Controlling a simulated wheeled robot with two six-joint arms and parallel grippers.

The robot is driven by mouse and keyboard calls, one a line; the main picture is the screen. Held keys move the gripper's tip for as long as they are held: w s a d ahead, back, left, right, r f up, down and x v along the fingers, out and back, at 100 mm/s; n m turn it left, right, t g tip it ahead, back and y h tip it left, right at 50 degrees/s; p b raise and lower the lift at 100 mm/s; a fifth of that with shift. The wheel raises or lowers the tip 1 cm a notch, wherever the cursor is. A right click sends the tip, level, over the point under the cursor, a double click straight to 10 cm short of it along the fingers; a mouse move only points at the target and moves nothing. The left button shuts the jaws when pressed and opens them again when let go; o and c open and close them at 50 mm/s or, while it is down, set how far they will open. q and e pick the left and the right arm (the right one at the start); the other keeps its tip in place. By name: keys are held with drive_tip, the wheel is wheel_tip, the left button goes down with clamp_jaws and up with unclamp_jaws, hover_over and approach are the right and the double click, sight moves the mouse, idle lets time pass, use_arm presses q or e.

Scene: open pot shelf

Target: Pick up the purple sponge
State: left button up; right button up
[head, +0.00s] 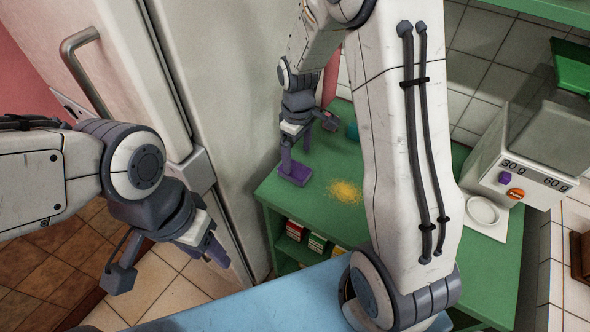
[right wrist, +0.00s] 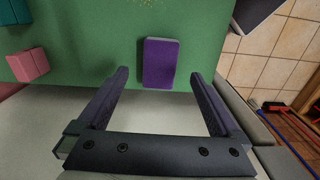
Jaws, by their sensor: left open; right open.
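The purple sponge (head: 296,174) lies flat on the green shelf top, near its left edge beside the fridge. It also shows in the right wrist view (right wrist: 159,63), lined up with the gap between my fingertips. My right gripper (right wrist: 159,77) is open and empty, with one finger on each side of the sponge in that view and no visible contact. In the head view, my right gripper (head: 288,156) points down at the sponge, partly covering it. My left gripper (head: 208,248) is open and empty, low on the left over the tiled floor, away from the shelf.
Yellow crumbs (head: 345,191) lie right of the sponge on the green shelf top (head: 315,205). Pink (right wrist: 28,65) and teal (right wrist: 15,12) objects stand on the green surface. A scale (head: 520,170) stands at right. The fridge (head: 225,100) closes off the left side.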

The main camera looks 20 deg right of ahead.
sight(296, 169)
wheel_tip(296, 169, down, 6)
drive_tip(key=shift+r+p, duration=0.1)
drive_tip(key=shift+p, duration=0.3)
drive_tip(key=shift+w, duration=0.1)
drive_tip(key=c, duration=1.4)
